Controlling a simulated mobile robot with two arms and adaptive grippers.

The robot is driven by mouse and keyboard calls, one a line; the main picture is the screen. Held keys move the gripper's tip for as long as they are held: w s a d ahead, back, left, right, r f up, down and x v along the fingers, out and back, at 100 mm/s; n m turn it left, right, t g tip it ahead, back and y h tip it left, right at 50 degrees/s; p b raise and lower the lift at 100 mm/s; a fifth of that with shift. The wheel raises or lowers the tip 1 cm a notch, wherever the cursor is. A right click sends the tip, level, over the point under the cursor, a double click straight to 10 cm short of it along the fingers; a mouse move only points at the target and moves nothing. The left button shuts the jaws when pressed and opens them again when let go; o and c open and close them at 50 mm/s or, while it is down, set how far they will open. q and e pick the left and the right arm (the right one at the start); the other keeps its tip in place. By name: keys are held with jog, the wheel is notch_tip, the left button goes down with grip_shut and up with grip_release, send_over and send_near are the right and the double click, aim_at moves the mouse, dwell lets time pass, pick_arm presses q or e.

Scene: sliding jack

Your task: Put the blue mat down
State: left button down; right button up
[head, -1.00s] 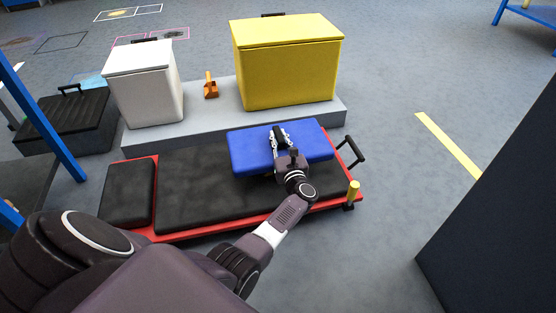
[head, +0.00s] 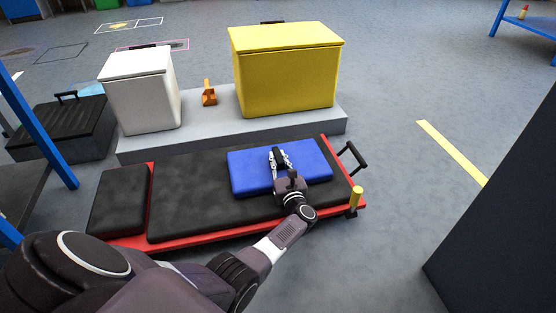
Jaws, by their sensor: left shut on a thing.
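The blue mat (head: 252,171) is a thick flat pad over the right part of the long black pad (head: 205,200) on a low red-framed platform (head: 190,238). It looks level and lies flat or very close to the black pad; I cannot tell if it touches all along. My left gripper (head: 281,158) reaches over the mat's near edge and is shut on it, around a handle or grip that my fingers mostly hide. My right gripper is not in the head view.
A grey step (head: 210,130) behind the platform carries a white box (head: 142,100), an orange item (head: 209,94) and a yellow box (head: 288,75). A black handle (head: 354,157) and a yellow post (head: 356,196) stand at the platform's right end.

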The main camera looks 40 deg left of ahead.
pick_arm(q)
jog(key=c, duration=1.8)
grip_release()
